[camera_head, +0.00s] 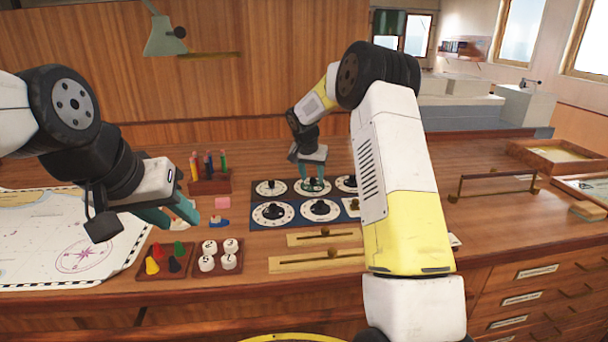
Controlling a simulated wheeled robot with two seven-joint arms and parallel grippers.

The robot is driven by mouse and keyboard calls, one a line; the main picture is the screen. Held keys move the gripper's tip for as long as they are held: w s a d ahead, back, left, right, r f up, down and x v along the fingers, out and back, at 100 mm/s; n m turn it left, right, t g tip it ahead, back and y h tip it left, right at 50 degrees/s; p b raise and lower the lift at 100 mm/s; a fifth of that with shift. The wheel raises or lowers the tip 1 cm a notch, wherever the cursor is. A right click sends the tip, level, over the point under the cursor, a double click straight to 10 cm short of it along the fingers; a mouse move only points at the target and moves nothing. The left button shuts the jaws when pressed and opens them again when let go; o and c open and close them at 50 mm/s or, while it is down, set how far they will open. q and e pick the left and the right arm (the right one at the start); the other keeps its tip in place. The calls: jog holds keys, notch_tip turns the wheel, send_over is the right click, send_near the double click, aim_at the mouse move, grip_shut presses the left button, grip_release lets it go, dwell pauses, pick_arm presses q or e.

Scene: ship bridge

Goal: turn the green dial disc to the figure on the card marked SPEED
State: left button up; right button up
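The dial with a greenish disc (313,188) is in the middle of the back row of dials. My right gripper (312,176) points down right at this dial, with its teal fingers over the knob. I cannot tell whether the fingers touch or grip it, and they hide part of the disc. My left gripper (170,213) is open and empty, above the desk near the chart's right edge.
Colored pegs stand in a rack (210,187). A tray of colored pawns (165,261) and a tray of white round pieces (219,257) lie in front. A chart (60,235) covers the left. Wooden sliders (318,260) sit in front of the dials.

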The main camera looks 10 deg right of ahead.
grip_shut()
jog(key=shift+d+n, duration=0.1)
jog(key=shift+n, duration=0.3)
jog(key=n, duration=0.1)
jog(key=n+y, duration=0.1)
jog(key=n, duration=0.1)
jog(key=shift+d+n+t+y, duration=0.15)
jog(key=shift+n+t+y, duration=0.15)
jog(key=n+y, duration=0.1)
jog(key=n, duration=0.2)
jog(key=shift+d+n+y, duration=0.1)
jog(key=shift+n+y, duration=0.2)
jog(key=n, duration=0.2)
jog(key=n+y, duration=0.1)
jog(key=n, duration=0.1)
jog(key=shift+d+g+y, duration=0.15)
jog(key=shift+g+y, duration=0.15)
jog(key=shift+g, duration=0.1)
jog(key=shift+w+n+g+y, duration=0.1)
jog(key=shift+n+g+y, duration=0.3)
jog(key=shift+n, duration=1.5)
